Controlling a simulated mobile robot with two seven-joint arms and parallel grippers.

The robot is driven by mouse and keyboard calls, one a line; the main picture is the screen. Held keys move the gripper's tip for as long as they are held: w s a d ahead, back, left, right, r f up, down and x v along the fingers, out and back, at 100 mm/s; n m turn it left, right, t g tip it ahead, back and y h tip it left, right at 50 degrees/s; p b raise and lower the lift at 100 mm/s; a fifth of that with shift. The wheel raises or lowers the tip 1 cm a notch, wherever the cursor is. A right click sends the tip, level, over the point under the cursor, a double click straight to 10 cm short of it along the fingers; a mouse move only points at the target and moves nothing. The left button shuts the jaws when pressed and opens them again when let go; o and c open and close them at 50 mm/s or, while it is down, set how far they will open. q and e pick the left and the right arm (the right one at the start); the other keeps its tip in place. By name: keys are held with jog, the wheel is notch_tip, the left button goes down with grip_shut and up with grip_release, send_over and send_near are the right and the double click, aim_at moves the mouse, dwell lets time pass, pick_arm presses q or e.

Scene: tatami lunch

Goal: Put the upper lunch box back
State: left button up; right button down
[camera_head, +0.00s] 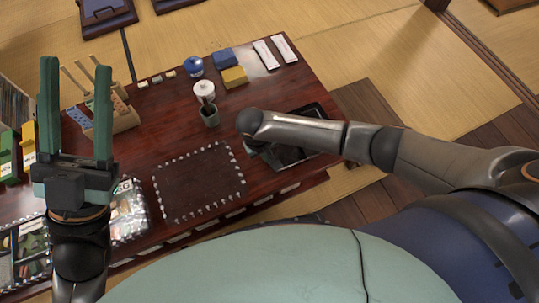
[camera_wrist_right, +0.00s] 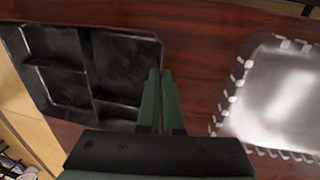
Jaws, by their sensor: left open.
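A black lunch box (camera_wrist_right: 52,85) with several compartments lies at the table's right end, and it also shows in the head view (camera_head: 318,112), partly behind my right arm. It looks empty. My right gripper (camera_wrist_right: 161,72) has its green fingers close together at the box's rim, one on each side, and looks shut on it. In the head view my arm hides that gripper. My left gripper (camera_head: 75,62) is open and empty, raised at the left above the table. Another lunch box with food (camera_head: 32,240) stands at the table's front left, partly hidden by my left arm.
A dark mat with a white dotted border (camera_head: 198,182) lies bare on the table (camera_head: 160,120), left of the black box.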

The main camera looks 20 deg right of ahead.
jog(key=c, duration=1.5)
grip_release()
jog(key=shift+f, duration=0.15)
jog(key=shift+c, duration=0.2)
jog(key=o, duration=0.5)
jog(key=shift+c, duration=0.2)
pick_arm(q)
notch_tip(320, 180, up, 6)
jog(key=p, duration=0.6)
jog(key=shift+s+a+m, duration=0.15)
jog(key=shift+a+m, duration=0.2)
jog(key=shift+m, duration=0.05)
pick_arm(e)
notch_tip(320, 180, up, 12)
jog(key=a, duration=0.2)
jog(key=shift+s, duration=0.2)
pick_arm(q)
jog(key=shift+r, duration=0.1)
pick_arm(e)
jog(key=shift+a, duration=0.1)
